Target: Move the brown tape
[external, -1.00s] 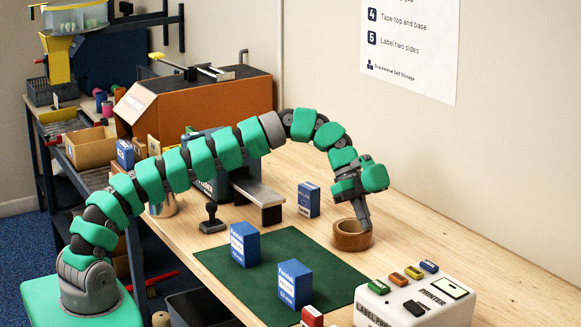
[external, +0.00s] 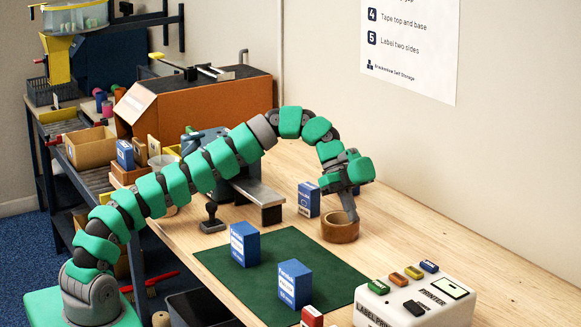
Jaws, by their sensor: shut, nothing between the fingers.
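The brown tape (external: 340,231) is a roll lying flat on the wooden bench, just beyond the far right edge of the green mat. My gripper (external: 353,218) reaches down from above, its fingertips at the roll's right side, by its upper rim. The fingers look closed together, with nothing held between them. Whether the tips are inside the ring or resting on its rim I cannot tell.
A blue box (external: 308,199) stands close behind the tape. Two more blue boxes (external: 245,244) stand on the green mat (external: 262,277). A white label printer (external: 420,300) is at the front right. A black stamp (external: 212,217) stands left. Bare bench lies right of the tape.

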